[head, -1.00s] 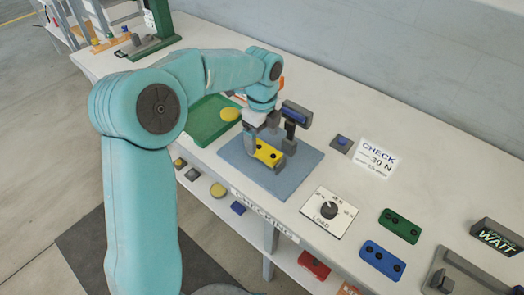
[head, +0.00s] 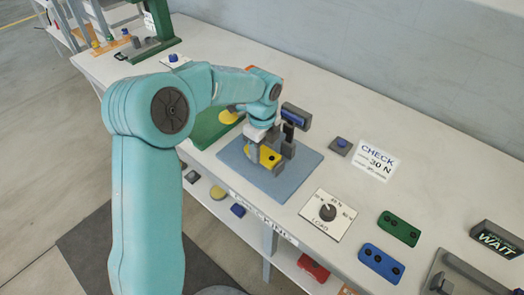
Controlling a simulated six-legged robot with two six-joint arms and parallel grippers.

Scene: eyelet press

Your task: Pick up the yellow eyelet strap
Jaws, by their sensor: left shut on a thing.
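The yellow eyelet strap (head: 268,157) is at the blue-grey mat (head: 295,180) of the checking station, with dark holes showing on its face. My left gripper (head: 262,150) comes down over it from the upper left and is shut on it; the fingers hide part of the strap. A dark grey post with a head (head: 296,115) stands right behind the strap. I cannot tell whether the strap is clear of the mat. My right gripper is not in view.
A green tray (head: 206,130) with a yellow round thing lies left of the mat. A load dial plate (head: 328,214), a green strap (head: 399,228) and a blue strap (head: 382,262) lie to the right. A "CHECK 30 N" card (head: 376,160) lies behind. The table between them is bare.

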